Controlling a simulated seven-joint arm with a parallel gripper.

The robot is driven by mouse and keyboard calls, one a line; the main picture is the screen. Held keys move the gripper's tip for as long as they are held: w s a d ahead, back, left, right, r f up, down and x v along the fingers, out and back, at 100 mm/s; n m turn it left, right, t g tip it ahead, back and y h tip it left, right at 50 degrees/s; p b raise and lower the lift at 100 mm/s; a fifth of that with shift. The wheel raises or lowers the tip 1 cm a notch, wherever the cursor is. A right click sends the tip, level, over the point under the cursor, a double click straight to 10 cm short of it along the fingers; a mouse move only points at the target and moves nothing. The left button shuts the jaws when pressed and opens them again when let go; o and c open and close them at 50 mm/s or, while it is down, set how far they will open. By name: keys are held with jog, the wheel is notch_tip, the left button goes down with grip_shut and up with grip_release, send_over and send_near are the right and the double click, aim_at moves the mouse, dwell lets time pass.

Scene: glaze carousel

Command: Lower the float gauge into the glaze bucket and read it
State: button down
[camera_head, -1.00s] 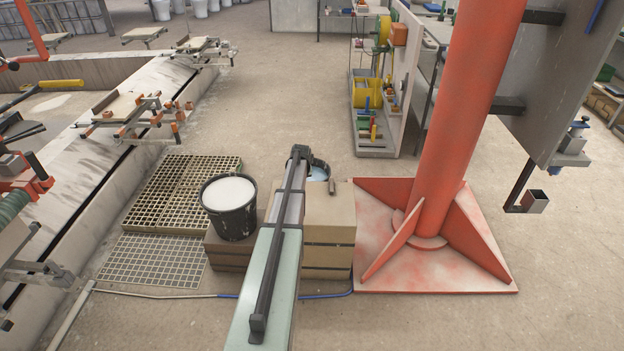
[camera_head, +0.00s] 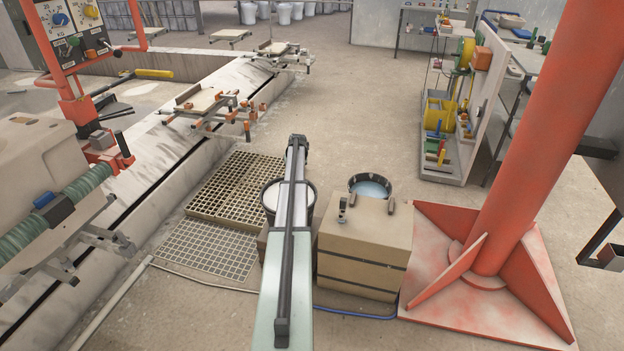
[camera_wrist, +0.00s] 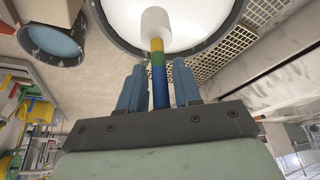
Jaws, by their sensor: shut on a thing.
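My gripper (camera_wrist: 159,78) is shut on the float gauge in the wrist view. The gauge has a thin stem (camera_wrist: 158,58) banded blue, green and yellow, with a white cylindrical float (camera_wrist: 156,24) at its far end. The float is seen against the white glaze in the black-rimmed glaze bucket (camera_wrist: 116,42); I cannot tell whether it touches the surface. In the head view the bucket (camera_head: 309,212) is partly hidden behind my arm, and the gauge and fingers cannot be made out there.
A tan box (camera_head: 365,240) with clips on top stands right of my arm. Behind it is a dark bucket of bluish liquid (camera_head: 370,188). Floor gratings (camera_head: 215,245) lie left of the glaze bucket. A red column base (camera_head: 480,265) stands at the right.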

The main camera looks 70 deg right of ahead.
jog(key=w+f, duration=0.2)
jog(key=f, duration=0.6)
jog(key=w+d+f, duration=0.1)
jog(key=w+f, duration=0.1)
jog(key=f, duration=0.6)
dwell(1.8)
jog(key=c, duration=0.7)
grip_release()
jog(key=shift+r, duration=0.1)
jog(key=v, duration=1.3)
jog(key=shift+s+r, duration=0.2)
jog(key=shift+r, duration=0.1)
jog(key=shift+a, duration=0.1)
